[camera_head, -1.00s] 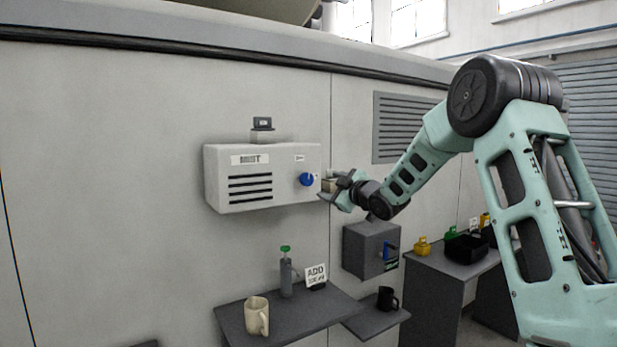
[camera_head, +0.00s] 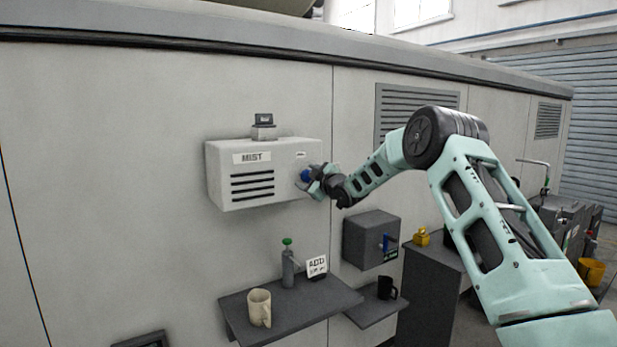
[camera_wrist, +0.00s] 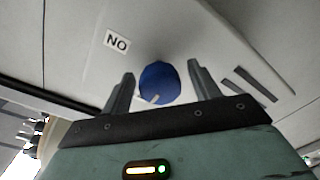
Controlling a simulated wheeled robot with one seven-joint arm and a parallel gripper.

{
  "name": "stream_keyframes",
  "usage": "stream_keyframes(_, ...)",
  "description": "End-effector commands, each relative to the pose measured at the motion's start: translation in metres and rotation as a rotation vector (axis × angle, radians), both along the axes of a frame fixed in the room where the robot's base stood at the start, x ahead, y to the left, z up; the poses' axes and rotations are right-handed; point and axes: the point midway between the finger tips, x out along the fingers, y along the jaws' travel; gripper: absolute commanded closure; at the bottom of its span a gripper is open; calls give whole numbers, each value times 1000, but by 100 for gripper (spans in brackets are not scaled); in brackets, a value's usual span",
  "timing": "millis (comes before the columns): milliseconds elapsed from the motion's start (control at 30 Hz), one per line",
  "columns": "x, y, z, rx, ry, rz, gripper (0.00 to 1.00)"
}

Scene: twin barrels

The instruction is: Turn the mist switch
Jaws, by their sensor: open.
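The mist box (camera_head: 225,185) is a light grey wall box with a "MIST" label and dark slots on its front. Its switch is a round blue knob (camera_wrist: 159,83) with a pale mark at its lower edge. In the head view the knob (camera_head: 305,175) is partly hidden by my gripper (camera_head: 312,183), which is at the box's right front. In the wrist view my gripper (camera_wrist: 160,90) is open, with one finger on each side of the knob. Gaps show between the knob and both fingers. A label reading "NO" (camera_wrist: 117,41) is on the box near the knob.
Below, a dark shelf (camera_head: 335,301) holds a cream mug (camera_head: 259,308), a grey bottle with a green top (camera_head: 288,268) and a small sign (camera_head: 316,265). A grey box with a blue handle (camera_head: 362,238) hangs at right, above a black mug (camera_head: 387,287).

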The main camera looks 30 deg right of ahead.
Motion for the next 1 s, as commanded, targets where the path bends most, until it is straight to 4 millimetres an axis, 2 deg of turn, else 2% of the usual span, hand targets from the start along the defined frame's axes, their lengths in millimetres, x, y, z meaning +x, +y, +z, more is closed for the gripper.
stream_keyframes(100, 0, 0, 0, 0, 0, 0, 42)
stream_keyframes(200, 0, 0, 0, 0, 0, 0, 70)
stream_keyframes(267, 0, 0, 0, 0, 0, 0, 84)
stream_keyframes(667, 0, 0, -1, 53, 2, 0, 83)
stream_keyframes(1000, -1, 0, -2, 298, 10, -1, 83)
